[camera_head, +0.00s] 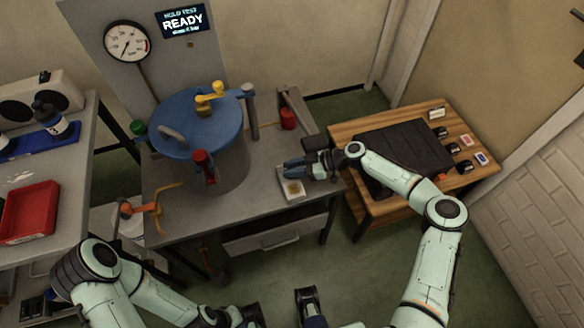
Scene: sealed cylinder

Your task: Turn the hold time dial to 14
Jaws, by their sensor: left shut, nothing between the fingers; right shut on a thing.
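A small pale plate (293,189) with a brownish square or knob on it lies at the grey bench's front right. It may carry the hold time dial, but no numbers can be read. My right gripper (292,170), with blue fingers, is low over the bench just behind this plate. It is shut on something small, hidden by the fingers.
A blue-lidded cylinder (205,125) with yellow, red and green handles stands on the grey bench (245,205). Behind it are a gauge (127,42) and a screen (182,22) reading READY. An orange lever (150,207) is at left. A wooden table (370,213) stands right.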

